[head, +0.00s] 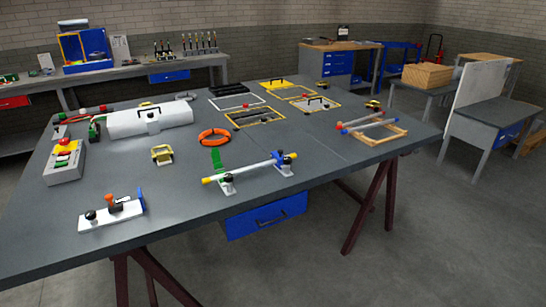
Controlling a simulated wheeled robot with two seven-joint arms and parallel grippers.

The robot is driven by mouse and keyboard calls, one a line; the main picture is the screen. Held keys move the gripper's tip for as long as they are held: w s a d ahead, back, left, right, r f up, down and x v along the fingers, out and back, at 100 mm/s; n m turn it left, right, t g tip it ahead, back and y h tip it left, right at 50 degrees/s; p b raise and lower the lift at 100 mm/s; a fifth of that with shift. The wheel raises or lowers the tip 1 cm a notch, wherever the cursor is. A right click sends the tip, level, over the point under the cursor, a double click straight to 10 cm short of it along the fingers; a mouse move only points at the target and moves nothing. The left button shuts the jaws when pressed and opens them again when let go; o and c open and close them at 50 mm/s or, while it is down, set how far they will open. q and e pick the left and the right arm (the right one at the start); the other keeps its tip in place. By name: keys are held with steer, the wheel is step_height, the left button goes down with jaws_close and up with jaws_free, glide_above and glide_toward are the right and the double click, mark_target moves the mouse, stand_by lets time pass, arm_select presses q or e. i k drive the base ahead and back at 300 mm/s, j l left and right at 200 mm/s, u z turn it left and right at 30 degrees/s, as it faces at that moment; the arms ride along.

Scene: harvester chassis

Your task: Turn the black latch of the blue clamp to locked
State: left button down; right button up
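A light rod (246,169) lies across two white supports near the table's front edge. Its left end is yellow. A small blue part (275,157) sits at its right end, with a black knob-like piece (287,160) beside it. This looks like the blue clamp and its latch, but it is too small to tell the latch position. A white plate (112,214) at front left has a blue end piece, a black knob and an orange-brown handle. Neither of my grippers is in view.

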mark_target(288, 160)
steer(key=i+l+u, duration=0.1)
steer(key=u, duration=0.35)
steer(key=l+u, duration=0.2)
steer(key=u, duration=0.25)
steer(key=i+l+u, duration=0.1)
steer(key=u, duration=0.3)
steer(key=l+u, duration=0.3)
steer(key=l, duration=0.5)
steer(key=k+l+u, duration=0.1)
steer(key=l+u, duration=0.2)
steer(key=l, duration=1.05)
steer(key=k, duration=0.05)
